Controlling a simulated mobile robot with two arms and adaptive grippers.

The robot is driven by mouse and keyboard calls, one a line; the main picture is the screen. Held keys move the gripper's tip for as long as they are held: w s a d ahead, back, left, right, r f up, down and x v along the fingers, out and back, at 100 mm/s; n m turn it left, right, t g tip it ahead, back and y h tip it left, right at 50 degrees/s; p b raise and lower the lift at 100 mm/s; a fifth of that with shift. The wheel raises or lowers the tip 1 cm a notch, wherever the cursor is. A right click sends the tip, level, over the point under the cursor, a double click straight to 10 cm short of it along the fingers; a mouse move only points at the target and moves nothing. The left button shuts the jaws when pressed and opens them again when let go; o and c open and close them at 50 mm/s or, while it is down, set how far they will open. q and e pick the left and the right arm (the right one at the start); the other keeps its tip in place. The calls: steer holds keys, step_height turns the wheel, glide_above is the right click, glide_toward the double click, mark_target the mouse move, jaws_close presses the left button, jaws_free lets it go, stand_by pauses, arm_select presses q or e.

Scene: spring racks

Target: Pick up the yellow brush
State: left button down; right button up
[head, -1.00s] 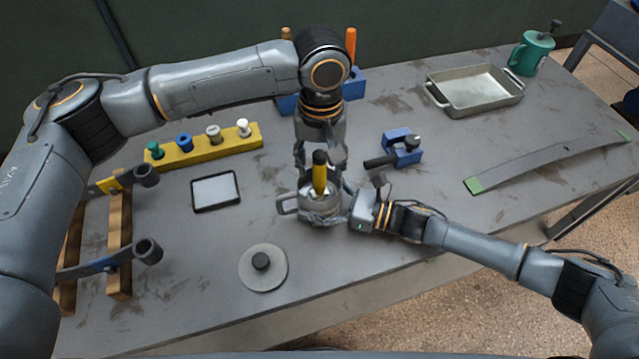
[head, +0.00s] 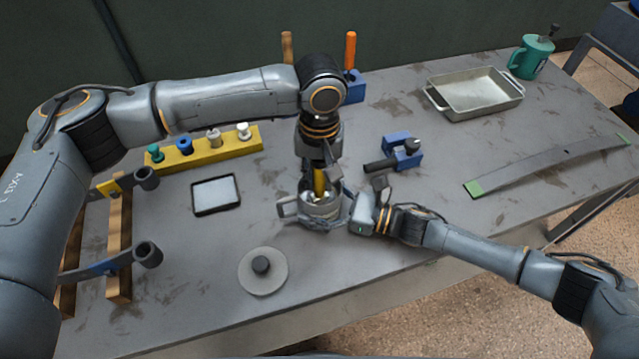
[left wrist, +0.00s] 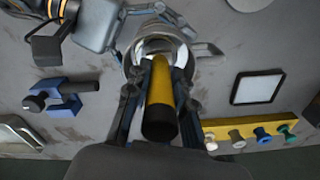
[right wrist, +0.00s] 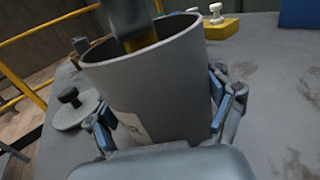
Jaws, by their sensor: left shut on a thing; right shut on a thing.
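The yellow brush (head: 319,185) stands upright in a grey metal pot (head: 318,211) with a side handle, near the table's front. My left gripper (head: 320,170) comes down from above and is shut on the brush handle. In the left wrist view the brush (left wrist: 160,92) lies between the fingers, its dark end toward the camera. My right gripper (head: 347,212) is shut on the pot from the right. In the right wrist view the fingers hold both sides of the pot (right wrist: 150,85), and the brush (right wrist: 140,40) enters its mouth. The brush's lower end is hidden inside.
A round grey lid (head: 263,280) with a dark knob lies in front. A yellow peg rack (head: 205,150), a flat framed panel (head: 215,194) and a wooden rack (head: 118,250) are left. A blue holder (head: 403,152), metal tray (head: 475,105) and green-ended strip (head: 545,167) are right.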

arm_select(q)
step_height(320, 180, up, 10)
steer(key=shift+r, duration=0.1)
steer(key=c, duration=1.7)
jaws_free()
jaws_close()
arm_select(e)
steer(key=o, duration=1.5)
steer(key=shift+c, duration=0.2)
steer(key=shift+d, duration=0.1)
steer(key=v, duration=1.2)
